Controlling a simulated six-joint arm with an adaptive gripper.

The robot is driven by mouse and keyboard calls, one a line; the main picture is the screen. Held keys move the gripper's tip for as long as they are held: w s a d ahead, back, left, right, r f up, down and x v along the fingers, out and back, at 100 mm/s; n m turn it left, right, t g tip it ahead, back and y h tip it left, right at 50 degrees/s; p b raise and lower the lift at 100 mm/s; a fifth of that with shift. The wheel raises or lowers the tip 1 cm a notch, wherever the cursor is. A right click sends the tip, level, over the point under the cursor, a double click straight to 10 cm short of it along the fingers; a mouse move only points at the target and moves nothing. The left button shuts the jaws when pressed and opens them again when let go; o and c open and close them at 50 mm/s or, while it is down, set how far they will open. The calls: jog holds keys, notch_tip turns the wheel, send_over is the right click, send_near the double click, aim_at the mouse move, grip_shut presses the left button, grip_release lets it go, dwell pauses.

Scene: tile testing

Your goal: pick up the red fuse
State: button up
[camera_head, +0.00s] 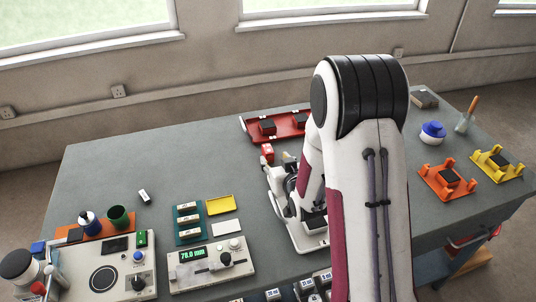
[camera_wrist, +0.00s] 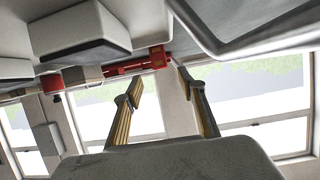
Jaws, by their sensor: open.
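In the wrist view, a red block (camera_wrist: 158,57) that may be the same fuse shows beyond the fingertips. My gripper (camera_wrist: 156,76) is open, with its two fingers apart and nothing between them. In the head view, my arm hides much of the gripper, and I cannot tell its exact distance from the fuse.
The red tray (camera_head: 283,135) with black blocks lies at the back. A white device (camera_head: 306,238) stands close below my arm. A meter (camera_head: 212,265), a teal rack (camera_head: 190,239) and a yellow tray (camera_head: 220,205) lie to the left. Orange (camera_head: 448,193) and yellow (camera_head: 497,177) fixtures stand right. The back-left table is clear.

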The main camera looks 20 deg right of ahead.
aim_at(269, 152)
jog(key=shift+w+f, duration=0.2)
jog(key=shift+w, duration=0.3)
jog(key=shift+x, duration=2.6)
jog(key=shift+c, duration=0.3)
grip_shut()
